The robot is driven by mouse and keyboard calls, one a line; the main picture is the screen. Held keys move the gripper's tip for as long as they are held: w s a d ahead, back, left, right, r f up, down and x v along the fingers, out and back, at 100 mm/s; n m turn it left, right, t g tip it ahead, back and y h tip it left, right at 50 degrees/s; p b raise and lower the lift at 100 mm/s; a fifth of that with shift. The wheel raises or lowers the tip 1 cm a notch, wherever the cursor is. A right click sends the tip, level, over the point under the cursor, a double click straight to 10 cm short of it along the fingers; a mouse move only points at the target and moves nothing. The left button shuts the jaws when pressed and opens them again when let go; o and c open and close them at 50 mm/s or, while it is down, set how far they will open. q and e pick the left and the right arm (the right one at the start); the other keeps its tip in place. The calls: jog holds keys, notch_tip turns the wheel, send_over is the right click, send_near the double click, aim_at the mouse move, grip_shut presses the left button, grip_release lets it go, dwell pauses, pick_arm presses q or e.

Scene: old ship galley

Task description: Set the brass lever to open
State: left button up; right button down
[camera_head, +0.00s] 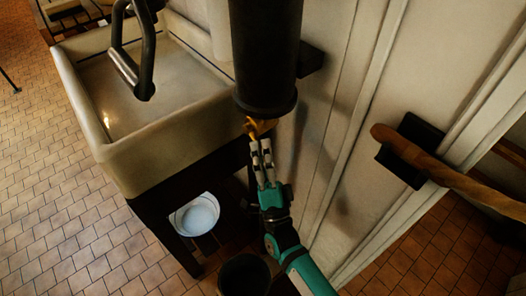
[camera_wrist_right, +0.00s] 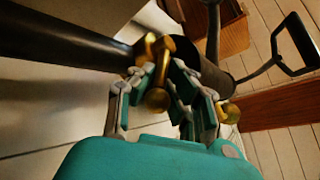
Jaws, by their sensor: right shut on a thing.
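The brass lever (camera_head: 262,126) sits at the lower end of a thick black vertical cylinder (camera_head: 264,60), beside the sink. My right gripper (camera_head: 261,147) reaches up to it from below, with its fingertips at the brass. In the right wrist view the brass lever (camera_wrist_right: 157,98) lies between the two fingers of my right gripper (camera_wrist_right: 160,78), which are shut on it. Part of the lever is hidden behind the fingers. A second brass knob (camera_wrist_right: 230,112) shows right of the fingers. My left gripper is not in view.
A cream stone sink (camera_head: 150,140) stands left of the cylinder, with a black handle (camera_head: 135,70) above it. A white bowl (camera_head: 195,214) and a dark bucket (camera_head: 244,275) are below. A curved wooden rail (camera_head: 440,170) juts from the wall at right. Tiled floor lies open at left.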

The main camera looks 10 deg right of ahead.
jog(key=c, duration=1.4)
grip_release()
jog(key=shift+o, duration=0.2)
jog(key=shift+f, duration=0.1)
jog(key=v, duration=1.2)
